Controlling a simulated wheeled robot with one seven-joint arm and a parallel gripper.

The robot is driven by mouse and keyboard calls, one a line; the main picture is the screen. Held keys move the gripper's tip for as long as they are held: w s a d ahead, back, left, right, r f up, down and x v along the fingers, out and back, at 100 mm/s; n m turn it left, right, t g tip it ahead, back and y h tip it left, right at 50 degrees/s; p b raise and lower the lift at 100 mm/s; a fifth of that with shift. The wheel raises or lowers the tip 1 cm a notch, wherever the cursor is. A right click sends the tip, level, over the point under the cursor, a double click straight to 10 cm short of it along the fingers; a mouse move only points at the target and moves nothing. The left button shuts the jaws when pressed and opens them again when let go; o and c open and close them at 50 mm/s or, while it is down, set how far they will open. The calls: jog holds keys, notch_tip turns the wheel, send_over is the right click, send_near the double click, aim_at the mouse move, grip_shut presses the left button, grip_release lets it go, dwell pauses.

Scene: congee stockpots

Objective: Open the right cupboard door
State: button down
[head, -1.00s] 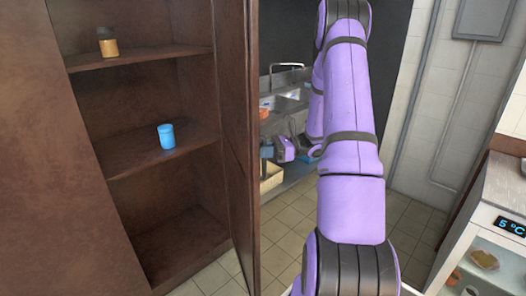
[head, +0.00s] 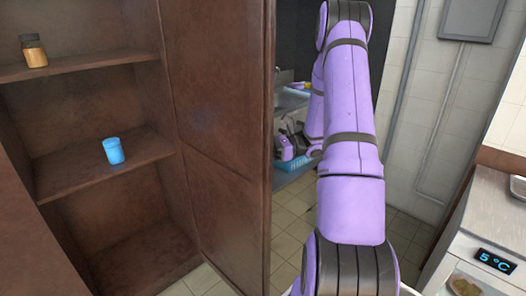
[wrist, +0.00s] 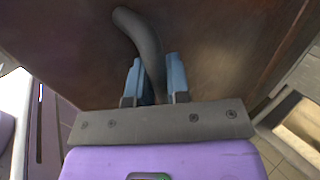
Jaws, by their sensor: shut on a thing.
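The right cupboard door (head: 222,150) is brown wood and stands swung well open, its inner face showing in the head view. Its outer face (wrist: 220,40) fills the top of the wrist view. A dark curved bar handle (wrist: 148,45) sticks out from that face. My gripper (wrist: 155,85) has its blue fingers on either side of the handle and is shut on it. In the head view the gripper is behind the door's edge, beside my purple arm, and the handle is hidden.
The open cupboard holds a brown-and-amber jar (head: 34,51) on the upper shelf and a blue cup (head: 114,151) on the middle shelf. A counter with a 5 °C display (head: 494,261) stands at the right. Tiled floor (head: 291,222) shows beyond the door.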

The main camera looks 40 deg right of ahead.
jog(key=shift+s+d+f, duration=0.1)
jog(key=shift+d, duration=0.25)
jog(key=c, duration=1.1)
grip_release()
jog(key=v, duration=1)
jog(key=shift+s+d, duration=0.15)
jog(key=shift+d, duration=0.15)
